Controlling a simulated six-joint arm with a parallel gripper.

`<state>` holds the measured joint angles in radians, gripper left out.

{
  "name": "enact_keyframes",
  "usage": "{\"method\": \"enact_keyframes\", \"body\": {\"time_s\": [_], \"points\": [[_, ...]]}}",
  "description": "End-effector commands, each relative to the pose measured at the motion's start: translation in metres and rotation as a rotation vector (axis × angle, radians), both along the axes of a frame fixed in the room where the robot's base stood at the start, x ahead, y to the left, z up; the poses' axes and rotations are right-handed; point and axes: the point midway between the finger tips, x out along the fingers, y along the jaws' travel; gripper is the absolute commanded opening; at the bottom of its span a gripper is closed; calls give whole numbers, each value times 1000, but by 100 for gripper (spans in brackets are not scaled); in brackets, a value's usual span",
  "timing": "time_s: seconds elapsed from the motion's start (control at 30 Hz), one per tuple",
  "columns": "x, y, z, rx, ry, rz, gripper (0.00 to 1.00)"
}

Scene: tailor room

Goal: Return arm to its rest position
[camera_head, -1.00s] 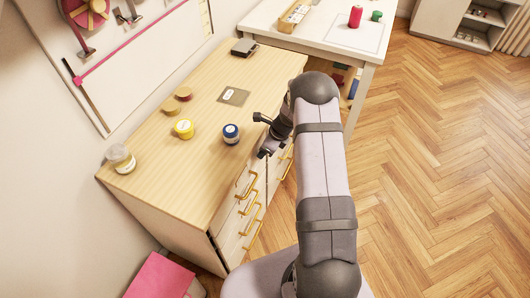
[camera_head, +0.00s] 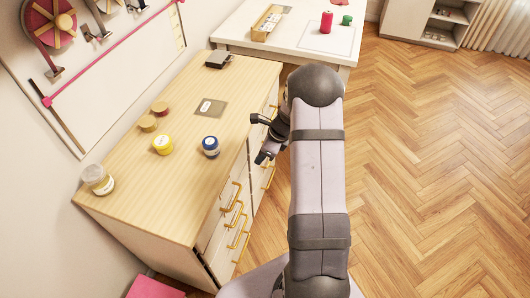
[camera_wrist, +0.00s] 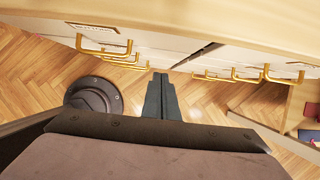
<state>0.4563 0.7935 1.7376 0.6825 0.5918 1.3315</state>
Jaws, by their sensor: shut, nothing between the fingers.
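My arm stretches over the floor at the right side of the wooden drawer cabinet (camera_head: 180,190). My gripper (camera_head: 262,158) hangs beside the cabinet's drawer front, below the level of its top. In the wrist view the two dark fingers of my gripper (camera_wrist: 160,78) are together, with nothing between them. They point toward the drawer fronts, between gold handles (camera_wrist: 105,50) on the left and more gold handles (camera_wrist: 235,75) on the right. I cannot tell the exact gap between fingertips and cabinet.
On the cabinet top are a blue-lidded jar (camera_head: 211,146), a yellow jar (camera_head: 163,145), a clear jar (camera_head: 98,179), two small round pieces (camera_head: 147,123), a grey square (camera_head: 211,107) and a dark box (camera_head: 218,61). A white table (camera_head: 285,45) stands behind. The floor at right is clear.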

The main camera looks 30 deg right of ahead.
Motion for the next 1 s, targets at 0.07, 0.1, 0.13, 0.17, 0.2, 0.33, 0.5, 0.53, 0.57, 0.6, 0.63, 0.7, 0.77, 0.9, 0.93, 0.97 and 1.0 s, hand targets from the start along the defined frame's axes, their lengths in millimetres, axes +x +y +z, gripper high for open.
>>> {"method": "enact_keyframes", "body": {"time_s": [0.07,0.1,0.13,0.17,0.2,0.33,0.5,0.53,0.57,0.6,0.63,0.7,0.77,0.9,0.93,0.97,1.0], "points": [[-3,-4,12,-1,-3,-1,0],[-5,-6,16,-2,-2,-2,0],[-6,-7,20,-2,-2,-2,0],[-6,-7,23,-1,-2,-2,0],[-8,-8,27,-1,-1,-1,0],[-10,-10,35,0,0,-1,0],[-12,-11,39,0,2,-1,0],[-12,-11,39,0,2,-1,0],[-12,-11,39,0,2,-1,0],[-12,-11,39,0,2,-1,0],[-12,-11,39,0,2,-1,0],[-12,-11,39,-1,0,4,0],[-12,-11,39,-6,-5,23,0],[-12,-11,39,-36,-34,128,0],[-12,-11,39,-45,-43,164,0],[-12,-11,39,-57,-55,205,0],[-13,-11,39,-75,-70,272,0]]}}
